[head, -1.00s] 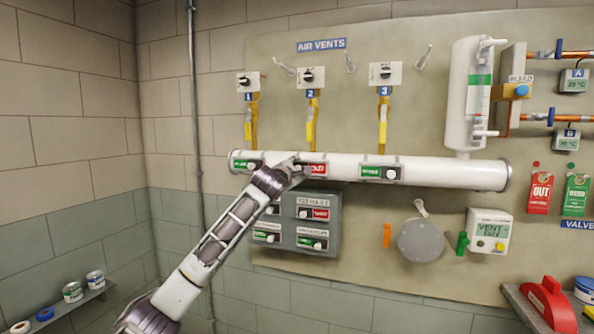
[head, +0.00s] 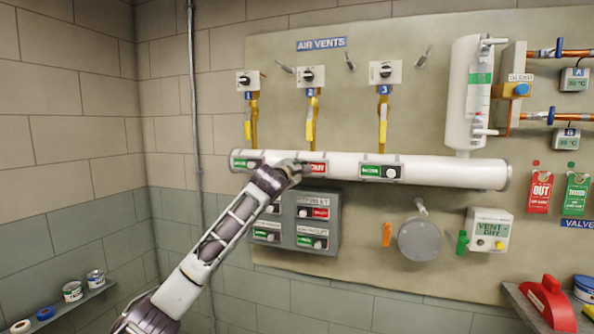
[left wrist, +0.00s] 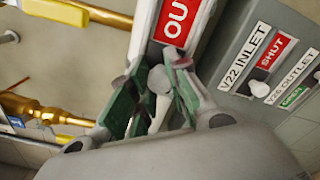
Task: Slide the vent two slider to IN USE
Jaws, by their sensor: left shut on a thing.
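The vent two slider is the middle of the three slider plates on the white horizontal pipe. Its red label (head: 318,169) shows in the head view, just right of my left gripper (head: 297,169), which covers the plate's left part. In the left wrist view the red label (left wrist: 176,20) reads "OU", its end cut off by the frame edge. The slider's white knob (left wrist: 159,80) sits between the green-padded fingers of my left gripper (left wrist: 152,103), shut on it. My right gripper is not in view.
Vent one slider (head: 247,163) and vent three slider (head: 380,171) show green on the same pipe (head: 450,172). A grey box (head: 329,235) with several more sliders hangs close below my left gripper. A round grey cover (head: 420,240) is lower right.

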